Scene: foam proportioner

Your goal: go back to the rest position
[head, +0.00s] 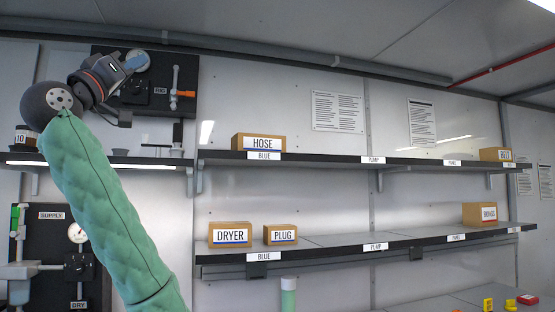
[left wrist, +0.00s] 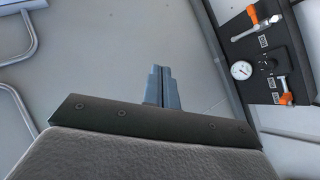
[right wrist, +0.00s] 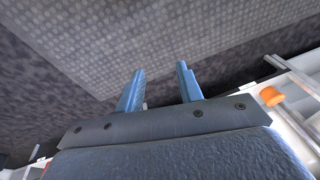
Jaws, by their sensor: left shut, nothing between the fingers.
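My left gripper (head: 134,62) is raised at the upper left of the head view, in front of the upper dark panel. In the left wrist view its blue fingers (left wrist: 162,86) are shut together with nothing between them. My right gripper (right wrist: 160,80) shows only in the right wrist view. Its two blue fingers stand apart with nothing seen between them, and a grey dotted surface lies beyond them. The task names no object.
An upper shelf (head: 330,160) and a lower shelf (head: 325,241) hold labelled boxes, among them the HOSE box (head: 258,142) and DRYER box (head: 230,234). A gauge panel (left wrist: 265,60) is right in the left wrist view. An orange knob (right wrist: 271,96) is right in the right wrist view.

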